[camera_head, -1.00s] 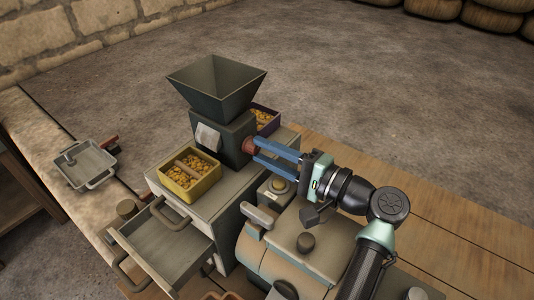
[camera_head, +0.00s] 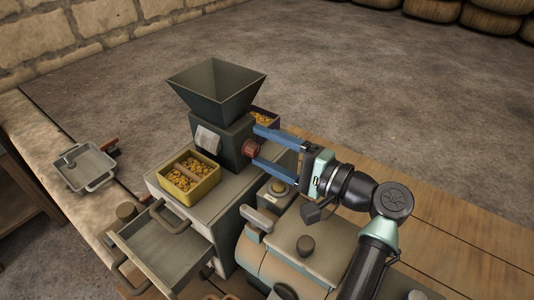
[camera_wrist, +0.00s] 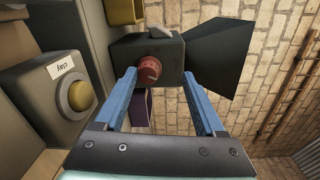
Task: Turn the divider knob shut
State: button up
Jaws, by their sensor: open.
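The red-brown divider knob (camera_head: 250,147) sits on the right side of the dark block under the grey hopper (camera_head: 216,88). In the wrist view the knob (camera_wrist: 148,69) faces me, with a pale mark on its face. My gripper (camera_head: 254,149) is open, its two blue fingers on either side of the knob with gaps showing. In the wrist view the knob lies between the fingertips (camera_wrist: 159,75), nearer the left one. Nothing is held. I cannot tell whether the knob is turned shut.
A yellow box (camera_head: 190,178) of yellow-brown pieces stands in front of the hopper block, and a purple box (camera_head: 266,119) behind it. A round button (camera_wrist: 80,96) on a panel labelled "clay" is left in the wrist view. An open drawer (camera_head: 163,246) juts out front left.

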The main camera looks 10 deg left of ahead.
jog(key=r, duration=0.8)
jog(key=shift+w+r, duration=0.4)
notch_tip(320, 180, down, 6)
jog(key=shift+f+m+g+h, duration=0.1)
jog(key=shift+m+g+h, duration=0.2)
jog(key=shift+h, duration=0.7)
jog(key=shift+s+d+r+p, duration=0.25)
jog(key=shift+s+d+p, duration=0.1)
jog(key=shift+s+d, duration=0.1)
jog(key=shift+s+d+f+p, duration=0.2)
jog(key=shift+d, duration=0.25)
jog(key=shift+s+d+f+p, duration=0.15)
jog(key=shift+s+d, duration=0.05)
jog(key=shift+d, duration=0.25)
jog(key=f+p+v, duration=0.2)
jog(key=p+v, duration=0.1)
jog(key=v, duration=0.8)
jog(key=shift+s+d, duration=0.2)
jog(key=shift+d, duration=0.3)
jog(key=shift+f, duration=0.15)
jog(key=shift+p, duration=0.5)
